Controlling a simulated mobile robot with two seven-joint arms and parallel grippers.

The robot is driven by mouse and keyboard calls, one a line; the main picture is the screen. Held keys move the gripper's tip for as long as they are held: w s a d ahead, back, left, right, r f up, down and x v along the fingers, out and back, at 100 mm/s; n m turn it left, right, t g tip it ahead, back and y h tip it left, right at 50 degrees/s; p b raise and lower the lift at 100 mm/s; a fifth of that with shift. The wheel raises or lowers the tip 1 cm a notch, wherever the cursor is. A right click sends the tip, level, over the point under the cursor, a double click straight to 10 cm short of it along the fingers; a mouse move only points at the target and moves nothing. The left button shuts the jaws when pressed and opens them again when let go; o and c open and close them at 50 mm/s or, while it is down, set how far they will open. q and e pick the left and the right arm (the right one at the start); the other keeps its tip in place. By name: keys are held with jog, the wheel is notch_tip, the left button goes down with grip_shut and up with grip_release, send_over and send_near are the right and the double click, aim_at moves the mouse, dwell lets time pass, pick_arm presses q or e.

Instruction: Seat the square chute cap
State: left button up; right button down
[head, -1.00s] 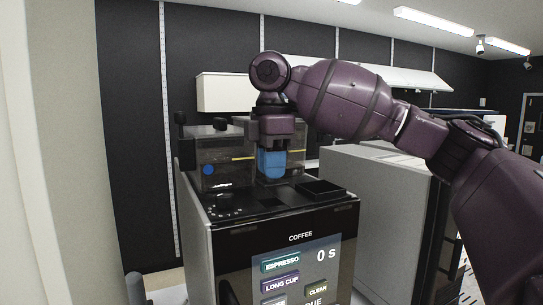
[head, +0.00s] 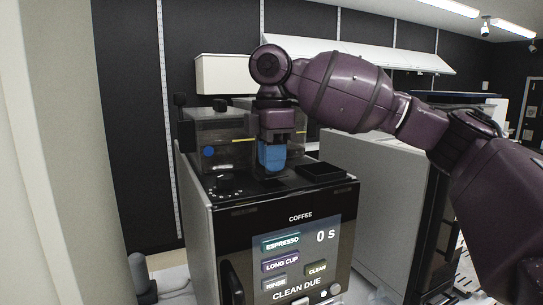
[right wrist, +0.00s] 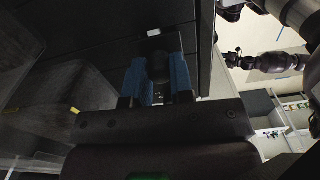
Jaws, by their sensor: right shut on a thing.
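My right gripper (head: 271,157) has blue fingertips and hangs low over the black top of the coffee machine (head: 300,218), in front of the hoppers. In the right wrist view the blue fingers (right wrist: 157,78) are shut on a dark rounded knob (right wrist: 157,66). It appears to be the handle of the square chute cap, whose plate I cannot make out against the dark top. A black square rimmed recess (head: 320,171) lies on the machine top just right of the gripper. I cannot tell whether the held piece touches the top. My left gripper is out of view.
Clear bean hoppers (head: 222,150) stand behind and left of the gripper, one with a blue dot. A dark round patch with pale specks (head: 226,187) lies on the top at left. A grey cabinet (head: 375,200) stands close on the right. The screen reads "CLEAN DUE".

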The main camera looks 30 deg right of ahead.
jog(key=shift+f, duration=0.9)
dwell(0.7)
jog(key=c, duration=0.9)
grip_release()
notch_tip(320, 180, up, 11)
jog(key=shift+f, duration=0.1)
